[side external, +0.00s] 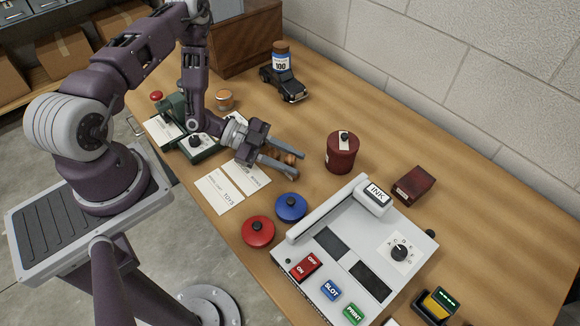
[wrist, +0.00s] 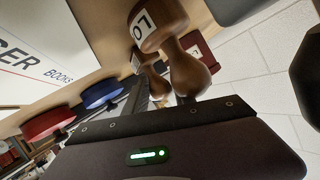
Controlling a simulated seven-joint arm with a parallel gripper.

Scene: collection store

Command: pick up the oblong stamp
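My gripper (side external: 299,165) is low over the table, with its two fingers spread apart. Brown wooden stamps (side external: 285,158) show partly between and behind the fingers, and the fingers hide much of them. I cannot tell from the visible parts which one is the oblong stamp. I see no clear contact between fingers and wood.
Printed cards (side external: 218,191) lie beside the gripper. Red (side external: 258,232) and blue (side external: 290,208) round pads, a dark red canister (side external: 341,155) and a grey ink machine (side external: 330,275) stand nearby. A dark red box (side external: 413,186) is farther right. A toy car (side external: 283,84) stands at the back.

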